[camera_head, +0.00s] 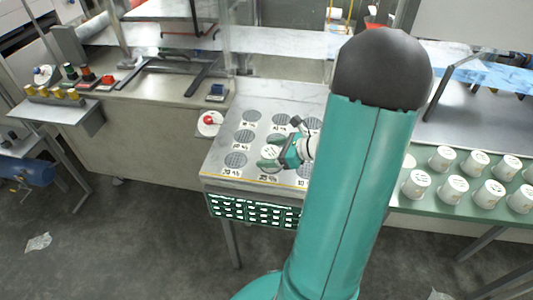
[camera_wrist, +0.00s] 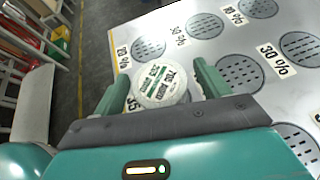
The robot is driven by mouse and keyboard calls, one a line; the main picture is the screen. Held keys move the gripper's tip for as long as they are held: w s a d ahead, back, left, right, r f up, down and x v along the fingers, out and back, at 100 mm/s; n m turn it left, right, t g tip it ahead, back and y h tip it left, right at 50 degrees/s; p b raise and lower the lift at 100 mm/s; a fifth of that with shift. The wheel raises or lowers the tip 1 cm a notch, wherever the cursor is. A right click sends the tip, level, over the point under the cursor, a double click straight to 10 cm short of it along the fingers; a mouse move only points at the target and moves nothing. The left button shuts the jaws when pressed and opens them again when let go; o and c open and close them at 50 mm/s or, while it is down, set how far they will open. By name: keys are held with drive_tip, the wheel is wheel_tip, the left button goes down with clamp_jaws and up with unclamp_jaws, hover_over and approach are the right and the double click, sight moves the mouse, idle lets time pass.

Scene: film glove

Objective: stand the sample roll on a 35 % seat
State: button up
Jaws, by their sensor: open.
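The sample roll (camera_wrist: 160,85) is a white cylinder with green and black print on its top. It stands between the two green fingers of my gripper (camera_wrist: 156,82), which is open, with narrow gaps beside the roll. In the head view my gripper (camera_head: 271,152) is low over the front part of the seat plate (camera_head: 215,165), and the roll's white top (camera_head: 270,153) shows between the fingers. The roll hides the spot beneath it. A partly covered label beside it in the wrist view seems to read 35. Whether the roll fully rests on the seat I cannot tell.
Other perforated round seats are bare, such as one (camera_wrist: 241,75) beside a 30 % label (camera_wrist: 275,59) and another (camera_wrist: 148,48). Several white rolls (camera_head: 453,188) stand on the green table at right. A red-knobbed round item (camera_head: 209,122) lies left of the plate.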

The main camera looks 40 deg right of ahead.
drive_tip(key=v, duration=1)
drive_tip(key=w+a+r+n+g, duration=0.1)
drive_tip(key=a+r+n+g, duration=0.25)
drive_tip(key=a+n, duration=0.5)
drive_tip(key=w+a+r+n+g, duration=0.15)
drive_tip(key=a+n+g, duration=0.35)
drive_tip(key=a, duration=0.6)
drive_tip(key=s+a+r+n+t+h, duration=0.1)
drive_tip(key=a+r+n, duration=0.3)
drive_tip(key=n, duration=0.4)
drive_tip(key=s+a+r+n+t+h, duration=0.2)
drive_tip(key=s+a+r+n+h, duration=0.1)
drive_tip(key=a+n, duration=0.4)
drive_tip(key=shift+s+r+n+h, duration=0.4)
drive_tip(key=shift+s+n+h, duration=0.25)
drive_tip(key=shift+n, duration=0.5)
